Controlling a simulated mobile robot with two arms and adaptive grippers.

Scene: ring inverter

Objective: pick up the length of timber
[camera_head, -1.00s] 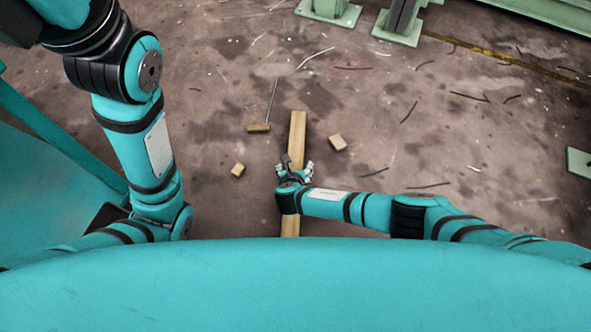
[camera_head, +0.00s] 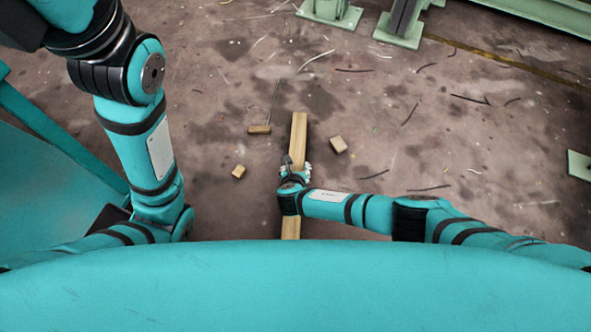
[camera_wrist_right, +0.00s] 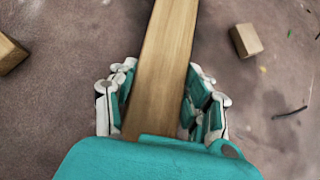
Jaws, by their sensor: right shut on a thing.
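The length of timber (camera_head: 299,130) is a long pale wooden beam that runs away from me over the concrete floor in the head view. My right gripper (camera_head: 296,170) is on its middle part and hides a stretch of it. In the right wrist view the timber (camera_wrist_right: 168,60) passes between the two fingers of my right gripper (camera_wrist_right: 160,105), one finger against each side. The gripper is shut on it. I cannot tell whether the timber is clear of the floor. The left arm shows at the left, but its gripper is out of view.
Small wood offcuts lie near the timber: one (camera_head: 259,130) and another (camera_head: 239,171) to its left, one (camera_head: 338,144) to its right. Thin dark strips are scattered on the floor at the right. Green metal feet (camera_head: 329,12) stand at the back.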

